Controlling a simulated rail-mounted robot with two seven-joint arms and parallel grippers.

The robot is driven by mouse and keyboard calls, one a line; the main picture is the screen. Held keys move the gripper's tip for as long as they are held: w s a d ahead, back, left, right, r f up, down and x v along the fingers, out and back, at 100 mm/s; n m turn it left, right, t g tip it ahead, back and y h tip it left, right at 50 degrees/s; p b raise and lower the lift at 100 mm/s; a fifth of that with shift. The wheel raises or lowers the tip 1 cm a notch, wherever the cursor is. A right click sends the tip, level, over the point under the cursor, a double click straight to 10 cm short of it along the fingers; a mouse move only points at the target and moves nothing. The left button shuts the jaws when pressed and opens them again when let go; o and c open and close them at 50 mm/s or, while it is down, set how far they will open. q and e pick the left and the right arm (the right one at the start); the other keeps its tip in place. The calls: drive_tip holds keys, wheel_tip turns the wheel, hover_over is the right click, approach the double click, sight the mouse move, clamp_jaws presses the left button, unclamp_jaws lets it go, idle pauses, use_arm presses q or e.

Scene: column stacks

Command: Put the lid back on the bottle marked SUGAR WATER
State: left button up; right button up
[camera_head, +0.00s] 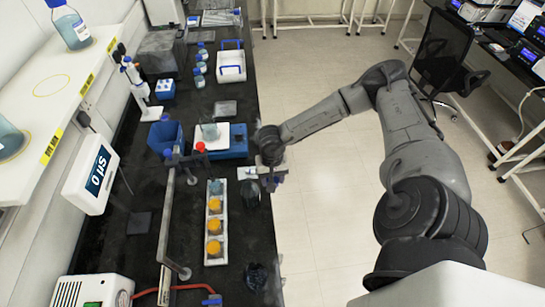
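No label reading SUGAR WATER is legible, so I cannot tell which bottle bears it. A blue-capped bottle (70,27) of blue liquid stands on the white shelf at the upper left. Another bottle (10,140) on the shelf is cut by the left edge; its top is out of view. Several small blue-capped bottles (200,70) stand on the black bench. No loose lid can be made out. My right gripper (267,179) is over the bench's right edge, beside a white rack; its fingers are too small and dark to read. My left gripper is not in view.
The white rack (214,250) holds several orange-topped items. A beaker (209,131) stands on a white-topped blue device. A yellow ring (51,85) marks empty shelf.

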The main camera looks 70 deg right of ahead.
drive_tip(key=w+a+r+n, duration=0.2)
drive_tip(key=w+a+n, duration=0.15)
drive_tip(key=a, duration=0.45)
drive_tip(key=w+a+r+n, duration=0.4)
drive_tip(key=w+a+r, duration=0.2)
drive_tip(key=a+r, duration=0.3)
drive_tip(key=w+a+r+n+h, duration=0.1)
drive_tip(key=w+a+r+n, duration=0.3)
drive_tip(key=a+r, duration=0.5)
wheel_tip(320, 180, up, 4)
drive_tip(key=w, duration=0.2)
drive_tip(key=shift+w+f+g, duration=0.15)
drive_tip(key=shift+w+g, duration=0.15)
drive_tip(key=shift+a+n, duration=0.1)
drive_tip(key=shift+n, duration=0.15)
